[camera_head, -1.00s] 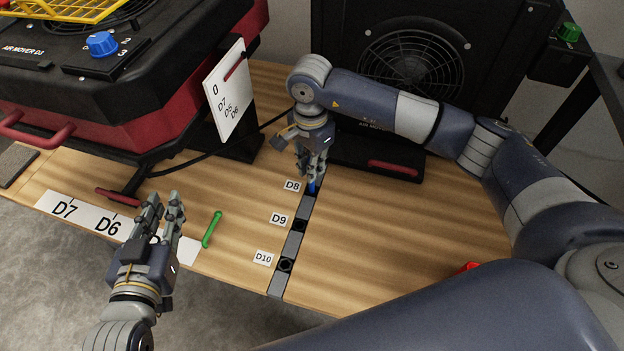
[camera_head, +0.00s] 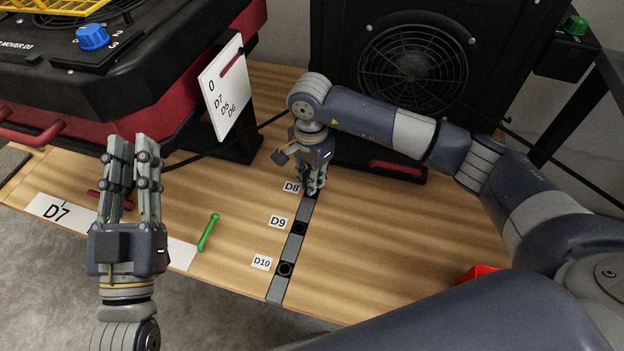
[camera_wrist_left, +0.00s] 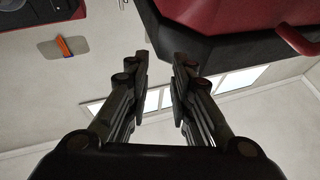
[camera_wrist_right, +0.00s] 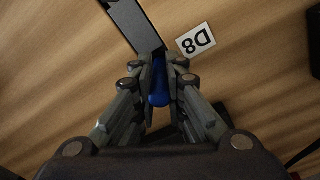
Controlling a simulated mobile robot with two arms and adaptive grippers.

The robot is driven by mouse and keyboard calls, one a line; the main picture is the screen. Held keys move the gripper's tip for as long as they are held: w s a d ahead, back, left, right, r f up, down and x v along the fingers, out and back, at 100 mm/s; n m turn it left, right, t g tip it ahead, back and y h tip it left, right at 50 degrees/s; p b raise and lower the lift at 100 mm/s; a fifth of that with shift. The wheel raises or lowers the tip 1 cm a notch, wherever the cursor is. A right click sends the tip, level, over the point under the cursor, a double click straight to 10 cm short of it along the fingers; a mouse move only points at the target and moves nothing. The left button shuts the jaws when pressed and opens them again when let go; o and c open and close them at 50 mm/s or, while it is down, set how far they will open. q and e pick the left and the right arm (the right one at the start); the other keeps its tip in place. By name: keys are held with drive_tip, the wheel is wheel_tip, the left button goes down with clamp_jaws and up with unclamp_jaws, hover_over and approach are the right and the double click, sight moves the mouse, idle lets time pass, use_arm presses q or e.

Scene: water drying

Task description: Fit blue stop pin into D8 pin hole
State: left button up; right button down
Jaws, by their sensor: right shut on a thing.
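The blue stop pin (camera_wrist_right: 159,94) shows in the right wrist view between the fingers of my right gripper (camera_wrist_right: 162,65). In the head view my right gripper (camera_head: 312,190) points down at the D8 end of the dark pin-hole strip (camera_head: 293,247), beside the D8 label (camera_head: 291,187). The fingers hide the D8 hole, so I cannot tell how deep the pin sits. My left gripper (camera_head: 134,145) is raised over the left of the bench, its fingers apart and empty. The left wrist view also shows the gap between its fingertips (camera_wrist_left: 160,60).
The D9 hole (camera_head: 299,228) and D10 hole (camera_head: 285,269) are uncovered. A green pin (camera_head: 208,232) lies on the bench left of the strip. A red object (camera_head: 478,273) is at the right. The red and black machine (camera_head: 120,120) stands behind my left gripper.

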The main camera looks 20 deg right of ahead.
use_arm(q)
drive_tip(key=shift+s+r, duration=0.1)
drive_tip(key=shift+r, duration=0.05)
drive_tip(key=shift+s+r+t, duration=0.1)
drive_tip(key=shift+r+t, duration=0.1)
drive_tip(key=shift+t, duration=0.1)
use_arm(e)
drive_tip(key=shift+f, duration=0.15)
drive_tip(key=c, duration=1.6)
unclamp_jaws()
drive_tip(key=shift+c, duration=0.2)
use_arm(q)
drive_tip(key=shift+s+r, duration=0.1)
drive_tip(key=shift+r, duration=0.1)
